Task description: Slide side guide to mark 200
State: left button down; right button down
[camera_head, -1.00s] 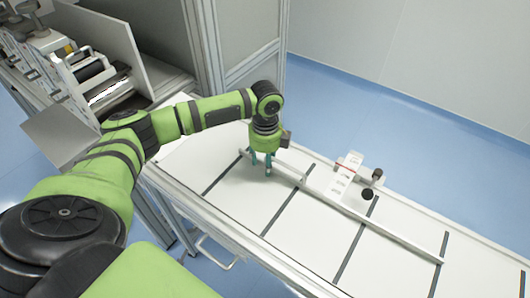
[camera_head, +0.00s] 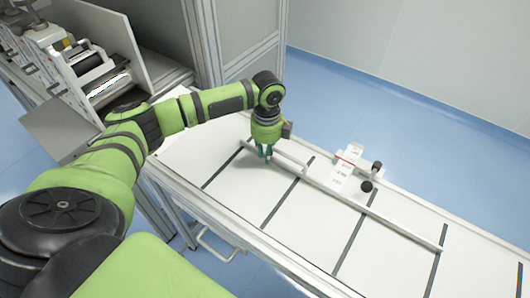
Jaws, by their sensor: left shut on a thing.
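The side guide (camera_head: 402,229) is a long, thin pale rail lying diagonally across the white table, from near the left gripper to the lower right. My left gripper (camera_head: 265,156) points down at the rail's far left part and is shut on the side guide; the fingertips are small and partly hidden. A white scale plate (camera_head: 344,162) with a red line stands by the rail's middle, at the table's far edge. Its marks are too small to read. My right gripper is out of view.
Two dark knobs (camera_head: 366,186) sit beside the scale plate. The white table (camera_head: 300,225) has several dark cross strips and is otherwise clear. A machine with rollers (camera_head: 92,72) and a tall grey cabinet (camera_head: 240,35) stand at the upper left.

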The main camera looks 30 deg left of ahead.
pick_arm(q)
jog(key=shift+w, duration=0.8)
jog(key=c, duration=1.1)
grip_release()
jog(key=shift+o, duration=0.2)
jog(key=shift+r, duration=0.15)
